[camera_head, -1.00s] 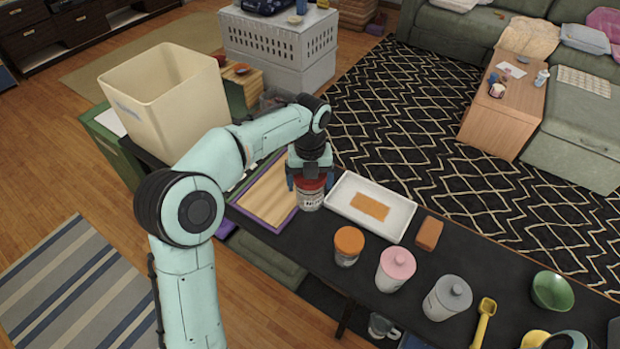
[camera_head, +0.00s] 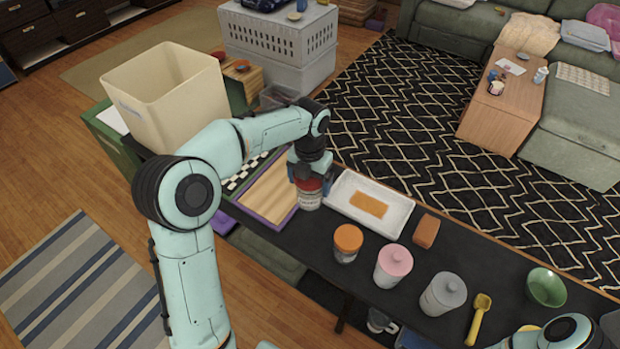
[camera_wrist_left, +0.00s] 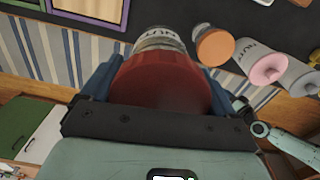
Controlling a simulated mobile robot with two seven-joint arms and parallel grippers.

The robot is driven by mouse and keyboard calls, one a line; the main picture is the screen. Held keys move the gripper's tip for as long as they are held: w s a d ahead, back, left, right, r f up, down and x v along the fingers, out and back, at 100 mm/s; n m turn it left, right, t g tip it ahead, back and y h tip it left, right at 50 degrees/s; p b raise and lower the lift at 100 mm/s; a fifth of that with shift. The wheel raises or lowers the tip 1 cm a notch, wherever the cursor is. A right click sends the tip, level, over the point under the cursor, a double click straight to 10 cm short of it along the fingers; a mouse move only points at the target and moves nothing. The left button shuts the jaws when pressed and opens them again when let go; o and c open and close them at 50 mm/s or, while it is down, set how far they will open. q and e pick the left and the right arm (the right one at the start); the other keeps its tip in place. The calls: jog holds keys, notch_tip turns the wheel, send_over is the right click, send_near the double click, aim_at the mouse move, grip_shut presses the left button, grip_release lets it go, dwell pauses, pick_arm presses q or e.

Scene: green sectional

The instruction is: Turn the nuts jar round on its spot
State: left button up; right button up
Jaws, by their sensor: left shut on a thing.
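The fingers hide part of the jar in the head view. My right arm shows at the lower right, but its gripper is out of view.
The purple-edged wooden tray (camera_head: 268,192) is close on the left, the white tray (camera_head: 345,184) close on the right. Jars with orange (camera_head: 348,238), pink (camera_head: 395,257) and grey (camera_head: 449,284) lids stand nearer.

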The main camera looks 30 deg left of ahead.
pick_arm(q)
jog(key=shift+w+r+m+p, duration=0.2)
jog(key=shift+w+m+p, duration=0.05)
jog(key=shift+m+p, duration=0.3)
jog(key=shift+f+m, duration=0.15)
jog(key=shift+m, duration=0.1)
jog(key=shift+f+m, duration=0.15)
jog(key=shift+m, duration=0.15)
jog(key=shift+s+m, duration=0.25)
jog(key=shift+m, duration=0.05)
jog(key=shift+w+m, duration=0.15)
jog(key=shift+m, duration=0.65)
pick_arm(e)
jog(key=shift+w+r, duration=0.8)
jog(key=shift+w, duration=0.3)
